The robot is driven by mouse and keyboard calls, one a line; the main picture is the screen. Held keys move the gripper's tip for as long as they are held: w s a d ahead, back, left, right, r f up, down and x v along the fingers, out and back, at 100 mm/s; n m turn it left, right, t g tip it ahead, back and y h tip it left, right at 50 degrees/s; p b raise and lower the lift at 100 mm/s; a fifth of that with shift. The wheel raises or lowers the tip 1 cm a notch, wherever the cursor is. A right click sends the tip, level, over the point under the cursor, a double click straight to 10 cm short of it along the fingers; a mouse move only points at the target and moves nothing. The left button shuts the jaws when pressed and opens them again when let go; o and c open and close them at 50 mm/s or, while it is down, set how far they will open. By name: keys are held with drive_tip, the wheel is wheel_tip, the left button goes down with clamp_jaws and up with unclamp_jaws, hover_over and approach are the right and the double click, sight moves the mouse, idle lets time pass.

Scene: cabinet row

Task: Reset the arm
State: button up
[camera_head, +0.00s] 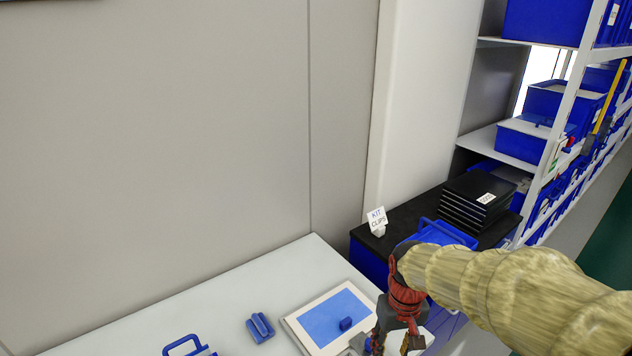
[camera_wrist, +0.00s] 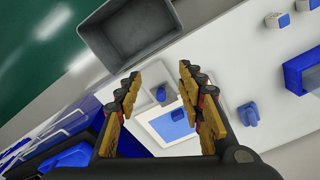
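My arm reaches in from the right in the head view, and my gripper (camera_head: 392,340) hangs over the right end of the white table. In the wrist view my gripper (camera_wrist: 156,92) has its two yellow-and-black fingers spread apart with nothing held between them. Below the fingers lies a white tray with a blue inner panel (camera_wrist: 171,125); it also shows in the head view (camera_head: 325,315). A small blue piece (camera_head: 345,324) lies on that panel.
A blue clip-like part (camera_head: 260,327) and a blue handled item (camera_head: 188,346) lie on the white table (camera_head: 225,300). A grey bin (camera_wrist: 130,35) shows in the wrist view. Shelves with blue bins (camera_head: 530,140) stand at right.

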drive_tip(key=s+d+r+m+t, duration=0.1)
drive_tip(key=s+r+t, duration=0.4)
drive_tip(key=s+r, duration=0.9)
drive_tip(key=shift+d+t, duration=0.3)
drive_tip(key=shift+d, duration=0.25)
